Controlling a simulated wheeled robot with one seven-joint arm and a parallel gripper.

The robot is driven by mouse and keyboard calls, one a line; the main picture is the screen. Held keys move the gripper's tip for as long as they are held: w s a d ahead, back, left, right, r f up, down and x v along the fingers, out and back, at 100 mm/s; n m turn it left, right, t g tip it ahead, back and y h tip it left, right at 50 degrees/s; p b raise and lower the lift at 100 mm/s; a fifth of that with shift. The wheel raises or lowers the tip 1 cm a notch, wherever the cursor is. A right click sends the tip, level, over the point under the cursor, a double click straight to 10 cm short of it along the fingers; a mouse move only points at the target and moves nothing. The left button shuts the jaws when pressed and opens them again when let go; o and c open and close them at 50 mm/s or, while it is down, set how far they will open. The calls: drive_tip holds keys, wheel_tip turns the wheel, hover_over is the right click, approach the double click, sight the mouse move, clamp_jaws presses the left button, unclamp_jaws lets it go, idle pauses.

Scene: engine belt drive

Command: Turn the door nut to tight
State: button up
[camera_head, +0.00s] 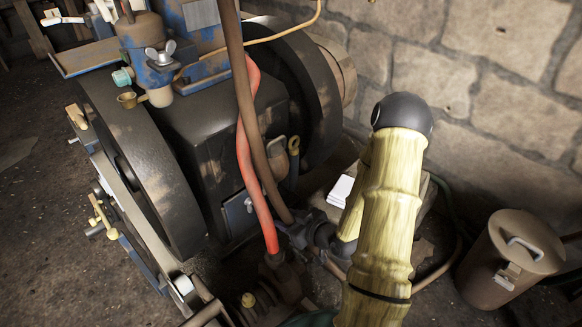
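A small dark door plate (238,215) with worn blue edges sits low on the engine's crankcase. A small pale fastener, which looks like the door nut (248,205), shows on it; its tightness cannot be told. My arm rises in front of the engine and bends down behind itself. A dark shape at its far end looks like my gripper (290,229), just right of the door plate and apart from the nut.
The engine has a large flywheel (150,165) at left and another (312,90) behind. A red hose (247,165) and brown pipe (240,80) run down close to the door. A lidded metal can (510,260) stands at right by the stone wall (480,85).

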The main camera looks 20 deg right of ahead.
wheel_tip(320, 180, up, 18)
drive_tip(key=s+g+h+p, duration=0.1)
drive_tip(key=g+h+p, duration=0.2)
drive_tip(key=p, duration=1.2)
drive_tip(key=shift+s+g, duration=0.2)
drive_tip(key=shift+g, duration=0.6)
drive_tip(key=shift+r, duration=0.1)
drive_tip(key=s+a+r+m+g+h, duration=0.2)
drive_tip(key=s+a+r+m+g, duration=0.2)
drive_tip(key=s+r, duration=0.7)
drive_tip(key=shift+a+m+g, duration=0.3)
drive_tip(key=shift+a+g, duration=0.2)
drive_tip(key=shift+a, duration=0.4)
drive_tip(key=shift+c, duration=0.6)
